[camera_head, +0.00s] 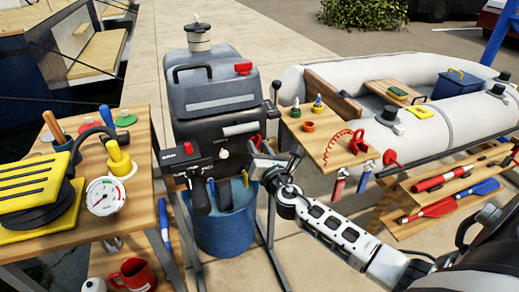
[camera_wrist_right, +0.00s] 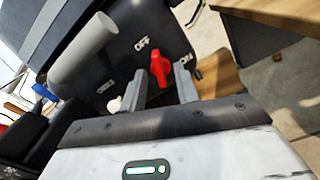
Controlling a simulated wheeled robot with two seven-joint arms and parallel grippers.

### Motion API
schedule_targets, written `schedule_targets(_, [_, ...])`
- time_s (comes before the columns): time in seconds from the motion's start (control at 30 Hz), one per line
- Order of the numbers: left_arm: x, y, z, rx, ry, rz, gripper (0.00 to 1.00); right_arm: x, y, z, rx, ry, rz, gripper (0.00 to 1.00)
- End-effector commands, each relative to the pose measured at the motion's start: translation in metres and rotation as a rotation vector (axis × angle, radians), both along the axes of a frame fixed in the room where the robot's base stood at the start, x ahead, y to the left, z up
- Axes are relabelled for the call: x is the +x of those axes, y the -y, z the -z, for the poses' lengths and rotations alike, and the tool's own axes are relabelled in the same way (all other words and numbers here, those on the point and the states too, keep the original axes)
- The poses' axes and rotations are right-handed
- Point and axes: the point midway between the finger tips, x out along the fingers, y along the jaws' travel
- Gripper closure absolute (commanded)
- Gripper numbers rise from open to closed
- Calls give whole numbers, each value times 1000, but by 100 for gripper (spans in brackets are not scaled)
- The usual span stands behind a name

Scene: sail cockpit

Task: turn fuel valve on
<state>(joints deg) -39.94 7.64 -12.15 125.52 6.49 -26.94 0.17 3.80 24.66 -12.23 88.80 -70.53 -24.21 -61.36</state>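The fuel valve is a red knob on the dark face of the outboard motor, in the right wrist view (camera_wrist_right: 160,67). OFF is printed to its upper left and ON to its right. The knob's handle stands roughly upright in that picture, between the two words. In the head view a small red part of it shows (camera_head: 256,140) just above my right gripper (camera_head: 268,161). In the wrist view the right gripper's fingers (camera_wrist_right: 160,90) are apart, one on each side of the knob's lower end, with nothing clearly gripped. My left gripper is not in view.
The outboard motor (camera_head: 215,90) stands over a blue bucket (camera_head: 224,225). A wooden side table (camera_head: 320,140) with colored caps and a red coiled cord is close to the right of my gripper. The left bench (camera_head: 145,200) holds a gauge and a yellow-black pump.

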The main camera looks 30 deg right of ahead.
Motion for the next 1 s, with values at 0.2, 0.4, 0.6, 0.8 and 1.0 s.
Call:
schedule_targets(0.2, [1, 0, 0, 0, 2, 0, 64, 1, 0, 0, 1, -1, 0, 69])
schedule_targets(0.4, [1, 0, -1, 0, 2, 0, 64, 1, 0, 0, 1, -1, 0, 100])
schedule_targets(0.6, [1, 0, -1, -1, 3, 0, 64, 1, 0, 0, 3, 1, 0, 100])
schedule_targets(0.8, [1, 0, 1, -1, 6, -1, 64, 1, 0, 1, 43, 10, 0, 100])
schedule_targets(1.0, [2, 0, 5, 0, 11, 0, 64, 1, 0, 2, 153, 37, 0, 100])
